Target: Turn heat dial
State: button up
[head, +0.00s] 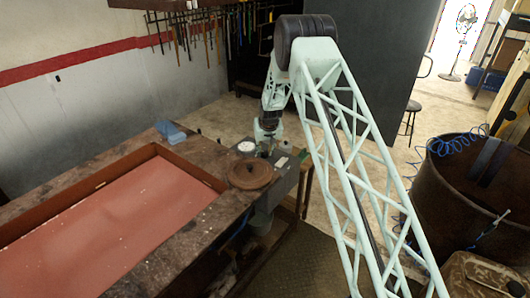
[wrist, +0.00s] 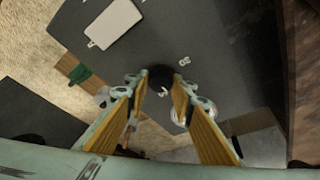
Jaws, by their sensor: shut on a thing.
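The heat dial (wrist: 160,75) is a dark round knob on a dark grey panel (wrist: 215,45), with pale numerals beside it, in the wrist view. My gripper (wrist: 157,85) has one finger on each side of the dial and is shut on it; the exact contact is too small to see. In the head view my gripper (head: 267,140) is low over the back end of the bench, by the dark hotplate unit (head: 284,172). A brown round plate (head: 250,174) lies in front of it. The dial cannot be made out in the head view.
A white round piece (head: 246,147) lies left of my gripper. A wooden-framed tray with a reddish bed (head: 115,210) fills the bench's left part. A blue object (head: 170,132) lies at its back edge. A rusty drum (head: 465,190) stands at right.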

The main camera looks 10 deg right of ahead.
jog(key=shift+m+h+b, duration=0.5)
jog(key=shift+m+b, duration=0.6)
jog(key=shift+b, duration=0.1)
jog(key=m+b, duration=0.2)
jog(key=b, duration=0.2)
jog(key=shift+a+f+h, duration=0.15)
jog(key=shift+h, duration=0.25)
jog(key=m+b, duration=0.1)
jog(key=b, duration=0.1)
jog(key=shift+w+m+b, duration=0.1)
jog(key=shift+m+b, duration=0.2)
jog(key=m+g+h+b, duration=0.1)
jog(key=m+b, duration=0.2)
jog(key=b, duration=0.1)
jog(key=shift+a+m+h, duration=0.1)
jog(key=shift+m+h, duration=0.2)
jog(key=shift+m, duration=0.1)
jog(key=m+g, duration=0.1)
jog(key=m, duration=0.1)
jog(key=m+g+b, duration=0.1)
jog(key=m, duration=0.1)
jog(key=shift+w+m+h, duration=0.15)
jog(key=shift+m+h, duration=0.15)
jog(key=shift+h, duration=0.1)
jog(key=shift+r+m+g+p, duration=0.2)
jog(key=shift+m+g+p, duration=0.6)
jog(key=shift+m, duration=1.2)
